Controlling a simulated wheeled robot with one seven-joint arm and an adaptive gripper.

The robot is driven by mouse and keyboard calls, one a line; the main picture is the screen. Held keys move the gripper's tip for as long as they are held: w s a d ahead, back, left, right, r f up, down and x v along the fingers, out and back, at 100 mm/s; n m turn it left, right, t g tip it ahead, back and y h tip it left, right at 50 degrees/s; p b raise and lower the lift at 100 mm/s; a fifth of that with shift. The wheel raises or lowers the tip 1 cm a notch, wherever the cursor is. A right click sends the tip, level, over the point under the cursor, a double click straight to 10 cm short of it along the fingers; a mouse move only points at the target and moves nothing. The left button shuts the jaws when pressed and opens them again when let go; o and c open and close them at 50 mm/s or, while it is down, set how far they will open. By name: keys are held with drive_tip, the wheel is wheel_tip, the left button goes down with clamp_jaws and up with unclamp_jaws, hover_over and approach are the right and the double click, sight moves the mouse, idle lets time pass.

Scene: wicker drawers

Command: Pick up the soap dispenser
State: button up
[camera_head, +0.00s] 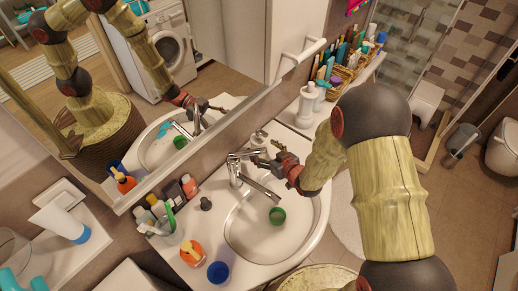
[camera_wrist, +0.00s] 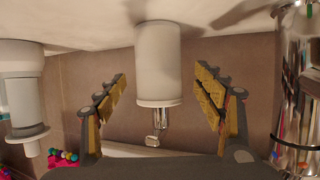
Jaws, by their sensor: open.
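The soap dispenser (camera_wrist: 158,62) is a white cylinder with a metal pump. In the wrist view it appears upside down, in the middle between my two fingers. In the head view it stands behind the faucet, and its pump top (camera_head: 259,134) shows just past my gripper (camera_head: 268,156), which hides part of it. In the wrist view my gripper (camera_wrist: 160,75) is open, with a visible gap on each side of the dispenser. Whether the fingertips reach around it in depth, I cannot tell.
The chrome faucet (camera_head: 236,168) is close to my gripper, above the sink basin (camera_head: 250,235), where a green cup (camera_head: 277,215) lies. A larger white bottle (camera_head: 307,105) stands further back, and it shows in the wrist view (camera_wrist: 22,98). The mirror (camera_head: 215,85) runs along the wall.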

drive_tip(key=x, duration=0.4)
drive_tip(key=shift+w+b, duration=0.1)
drive_tip(key=shift+b, duration=0.2)
drive_tip(key=shift+c, duration=0.7)
drive_tip(key=c, duration=1.3)
